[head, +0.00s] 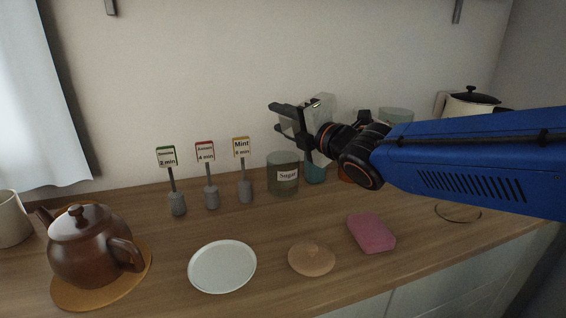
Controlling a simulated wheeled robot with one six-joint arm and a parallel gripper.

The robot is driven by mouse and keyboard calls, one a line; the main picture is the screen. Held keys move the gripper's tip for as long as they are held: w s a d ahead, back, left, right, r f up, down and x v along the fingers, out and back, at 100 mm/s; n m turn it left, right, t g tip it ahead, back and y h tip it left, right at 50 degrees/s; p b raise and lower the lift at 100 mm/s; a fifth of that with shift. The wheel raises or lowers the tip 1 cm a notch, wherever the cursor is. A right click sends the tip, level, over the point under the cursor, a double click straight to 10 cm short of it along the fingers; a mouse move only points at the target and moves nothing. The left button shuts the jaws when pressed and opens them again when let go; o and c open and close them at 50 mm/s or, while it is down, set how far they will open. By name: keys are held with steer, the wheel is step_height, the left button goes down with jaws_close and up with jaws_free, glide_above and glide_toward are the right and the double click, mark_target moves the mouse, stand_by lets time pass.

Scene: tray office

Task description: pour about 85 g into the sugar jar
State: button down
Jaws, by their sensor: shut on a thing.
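The sugar jar (283,180) is a greenish glass jar with a white "Sugar" label. It stands upright on the counter against the back, and its top looks uncovered. My gripper (284,118) is above the jar, shut on a pale, partly see-through container (321,106). The container looks tilted, but the gripper hides much of it. I cannot make out its contents or any stream falling from it. A round wooden lid (312,260) lies on the counter in front.
A brown teapot (86,250) on a round mat and a cup (10,220) stand left. Several tea signs (242,150) stand left of the jar. A white plate (222,267) and pink sponge (371,233) lie in front. A teal jar (316,172) adjoins the sugar jar.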

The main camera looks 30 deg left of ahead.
steer(key=shift+s+f+n+p, duration=0.1)
steer(key=shift+f+n+p, duration=0.35)
steer(key=shift+n+p, duration=0.15)
stand_by(3.0)
